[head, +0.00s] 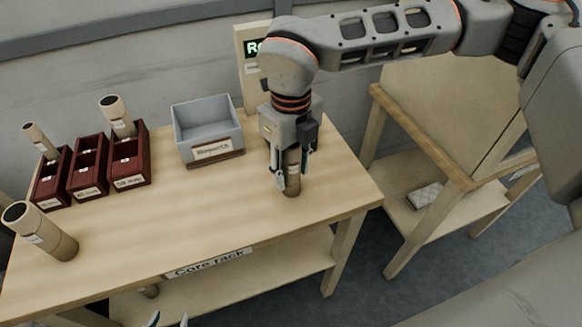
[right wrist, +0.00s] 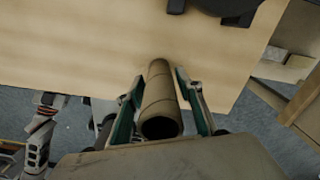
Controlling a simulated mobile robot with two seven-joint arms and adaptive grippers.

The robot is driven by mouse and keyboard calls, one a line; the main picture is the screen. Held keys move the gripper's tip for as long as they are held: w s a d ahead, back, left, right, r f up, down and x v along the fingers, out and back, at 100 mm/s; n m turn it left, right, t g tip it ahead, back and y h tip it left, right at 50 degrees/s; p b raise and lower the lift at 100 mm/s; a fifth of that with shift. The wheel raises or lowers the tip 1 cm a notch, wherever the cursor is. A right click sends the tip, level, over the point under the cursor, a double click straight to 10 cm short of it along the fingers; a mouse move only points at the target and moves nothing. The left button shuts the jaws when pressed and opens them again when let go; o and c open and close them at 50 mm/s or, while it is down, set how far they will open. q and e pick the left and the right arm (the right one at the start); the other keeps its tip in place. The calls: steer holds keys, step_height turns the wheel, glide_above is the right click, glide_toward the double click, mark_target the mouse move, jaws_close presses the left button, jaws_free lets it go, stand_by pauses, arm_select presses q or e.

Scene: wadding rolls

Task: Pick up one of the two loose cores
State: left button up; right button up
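One core (head: 291,182), a tan hollow tube, stands upright near the table's right front part. My right gripper (head: 291,168) points down over it, one finger on each side. In the right wrist view the core (right wrist: 158,95) runs between the fingers (right wrist: 162,85), with slim gaps beside it, so the gripper looks open around it. A wider tan core (head: 45,235) with a dark open end is at the table's left front; it seems to stand, leaning in the picture. My left gripper (head: 168,319) barely shows at the bottom edge, its two tips apart and empty.
Three dark red boxes (head: 88,172) stand at the left back; two hold upright cores (head: 117,116). A grey labelled bin (head: 207,130) stands at the back middle. The front middle of the table (head: 180,225) is clear. A second wooden bench (head: 425,140) stands at right.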

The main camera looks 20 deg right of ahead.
steer(key=c, duration=0.6)
steer(key=shift+o, duration=0.2)
